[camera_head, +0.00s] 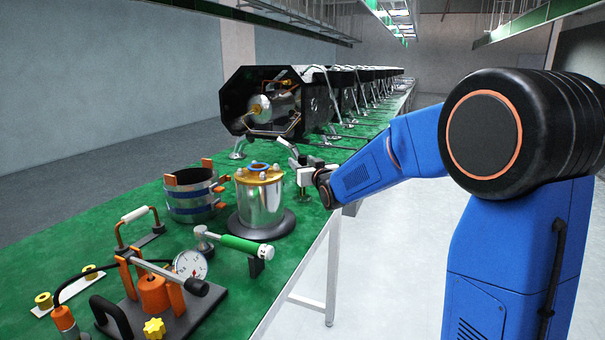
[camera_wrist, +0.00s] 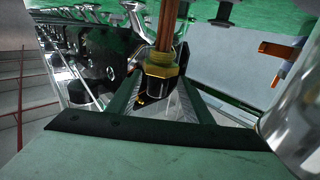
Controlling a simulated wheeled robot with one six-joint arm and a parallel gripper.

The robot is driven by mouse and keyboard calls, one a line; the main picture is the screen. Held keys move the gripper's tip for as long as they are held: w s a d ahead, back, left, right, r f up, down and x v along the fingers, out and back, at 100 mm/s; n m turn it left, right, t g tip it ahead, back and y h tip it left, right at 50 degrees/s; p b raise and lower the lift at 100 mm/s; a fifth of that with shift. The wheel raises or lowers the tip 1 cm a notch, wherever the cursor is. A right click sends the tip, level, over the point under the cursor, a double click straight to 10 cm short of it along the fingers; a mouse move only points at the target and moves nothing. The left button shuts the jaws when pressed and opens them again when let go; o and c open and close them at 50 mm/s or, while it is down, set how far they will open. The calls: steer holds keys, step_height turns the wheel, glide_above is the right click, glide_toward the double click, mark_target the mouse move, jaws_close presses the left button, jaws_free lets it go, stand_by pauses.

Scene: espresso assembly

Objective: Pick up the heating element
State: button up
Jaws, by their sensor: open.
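A copper rod with a brass hex fitting (camera_wrist: 160,72), which looks like the heating element, stands out in the middle of the wrist view. My gripper (camera_wrist: 160,95) is open, with one finger on each side of the fitting. I cannot tell whether the fingers touch it. In the head view my gripper (camera_head: 303,165) is at the table's right edge, just behind and right of the shiny boiler. The rod cannot be made out clearly there.
The metal boiler (camera_head: 260,205) with a brass top stands close by. A tamper-like green handle (camera_head: 247,245), a gauge (camera_head: 190,264) and an orange clamp fixture (camera_head: 155,292) fill the front. Black machine housings (camera_head: 262,103) line the back.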

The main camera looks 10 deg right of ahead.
steer(key=shift+w+a, duration=0.2)
steer(key=shift+w, duration=2.35)
steer(key=shift+r, duration=0.1)
jaws_close()
